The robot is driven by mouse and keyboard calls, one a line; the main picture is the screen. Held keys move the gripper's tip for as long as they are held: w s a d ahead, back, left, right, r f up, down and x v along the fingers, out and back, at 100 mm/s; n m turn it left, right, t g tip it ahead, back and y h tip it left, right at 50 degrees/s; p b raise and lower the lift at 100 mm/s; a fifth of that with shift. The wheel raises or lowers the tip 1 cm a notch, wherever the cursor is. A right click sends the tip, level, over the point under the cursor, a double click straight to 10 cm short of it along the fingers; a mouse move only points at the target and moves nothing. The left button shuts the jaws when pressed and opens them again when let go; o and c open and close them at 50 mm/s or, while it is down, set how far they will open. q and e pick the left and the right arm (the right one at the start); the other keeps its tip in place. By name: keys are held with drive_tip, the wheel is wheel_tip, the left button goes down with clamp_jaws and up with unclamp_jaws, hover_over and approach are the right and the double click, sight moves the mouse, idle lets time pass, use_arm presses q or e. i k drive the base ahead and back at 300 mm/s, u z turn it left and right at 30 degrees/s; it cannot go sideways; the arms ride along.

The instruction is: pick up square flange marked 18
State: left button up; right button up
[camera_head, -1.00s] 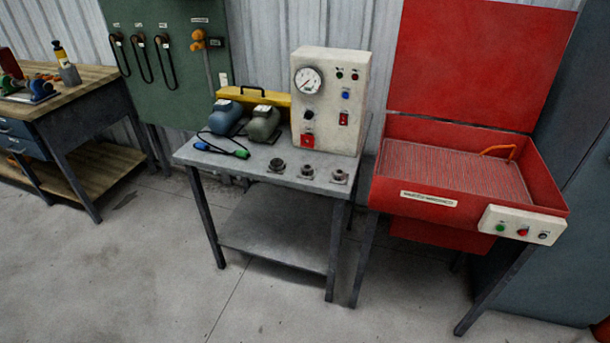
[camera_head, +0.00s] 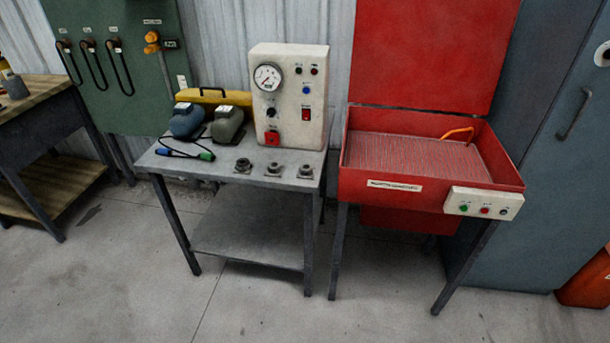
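Three small dark flanges stand in a row along the front right of the grey metal table: a left flange (camera_head: 243,165), a middle flange (camera_head: 274,167) and a right flange (camera_head: 305,171). Each has a round collar on a flat base. Any number marks on them are too small to read, so I cannot tell which is 18. Neither of my grippers shows in the head view.
A red washer basin (camera_head: 395,188) stands to the right. The floor (camera_head: 260,310) in front is clear.

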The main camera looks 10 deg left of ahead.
sight(243, 166)
drive_tip(key=z, duration=0.35)
drive_tip(key=i, duration=1.55)
drive_tip(key=u, duration=0.65)
